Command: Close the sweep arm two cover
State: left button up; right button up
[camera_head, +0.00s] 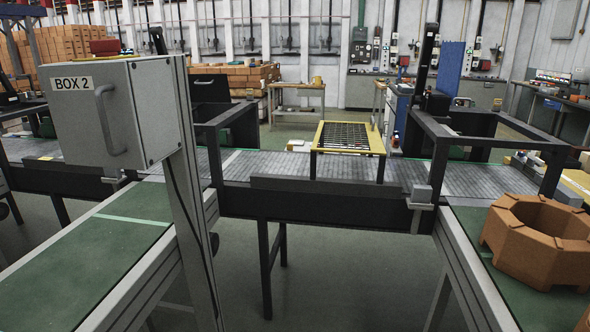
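No part is labelled as the sweep arm two cover, so I cannot tell for sure which it is. A grey box marked "BOX 2" (72,125) stands on a post at the left, with a curved handle (106,118) on its front. Its front looks shut. A yellow-framed mesh guard (347,137) stands level over the middle of the roller conveyor (270,165). A dark panel (211,88) stands upright behind the left black frame (214,126). Another black frame (500,137) stands over the conveyor's right part. Neither of my grippers is in view.
Green belts (95,245) run toward me at the left and right. An orange-brown octagonal ring block (500,245) sits on the right belt. A grey post (195,215) rises at the left. Open floor (350,270) lies between the belts, below the roller conveyor.

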aim_at(212, 87)
jog(key=i+u, duration=0.3)
jog(key=i, duration=0.25)
jog(key=i+l+u, duration=0.25)
jog(key=i, duration=0.3)
jog(key=i+l+u, duration=0.1)
jog(key=i+u, duration=0.2)
jog(key=i, duration=0.25)
